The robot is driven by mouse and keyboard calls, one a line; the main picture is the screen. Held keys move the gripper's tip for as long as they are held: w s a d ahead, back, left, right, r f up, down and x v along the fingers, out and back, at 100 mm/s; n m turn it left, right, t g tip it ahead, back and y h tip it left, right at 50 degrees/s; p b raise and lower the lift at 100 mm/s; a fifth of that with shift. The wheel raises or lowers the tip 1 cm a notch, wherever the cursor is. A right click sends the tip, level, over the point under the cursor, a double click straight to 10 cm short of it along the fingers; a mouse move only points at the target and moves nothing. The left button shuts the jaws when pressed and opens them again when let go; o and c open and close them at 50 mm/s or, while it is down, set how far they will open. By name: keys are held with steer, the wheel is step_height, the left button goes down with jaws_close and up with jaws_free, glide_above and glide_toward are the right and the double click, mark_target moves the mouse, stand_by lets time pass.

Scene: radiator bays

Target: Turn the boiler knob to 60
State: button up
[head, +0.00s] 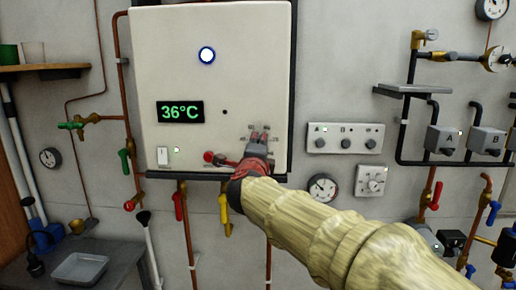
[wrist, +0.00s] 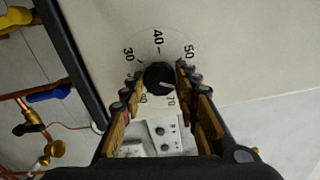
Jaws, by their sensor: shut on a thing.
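The boiler (head: 180,65) is a large white wall box, and its green display (head: 180,111) reads 36°C. My gripper (head: 258,137) is at the lower right of its front and hides most of the knob in the head view. In the wrist view the black round boiler knob (wrist: 158,77) sits between my two fingertips, which are shut on its sides. The dial (wrist: 157,42) around it shows 30, 40, 50 and 70, and a partly covered number at lower left. The 60 mark is hidden at the right finger. I cannot tell clearly where the knob's pointer is.
Red (head: 179,206) and yellow (head: 225,213) valve handles hang below the boiler. A switch panel (head: 345,138) and gauge (head: 322,187) are to the right.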

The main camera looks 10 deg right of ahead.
steer(key=shift+f, duration=0.1)
steer(key=o, duration=1.2)
steer(key=shift+c, duration=0.2)
steer(key=v, duration=1.2)
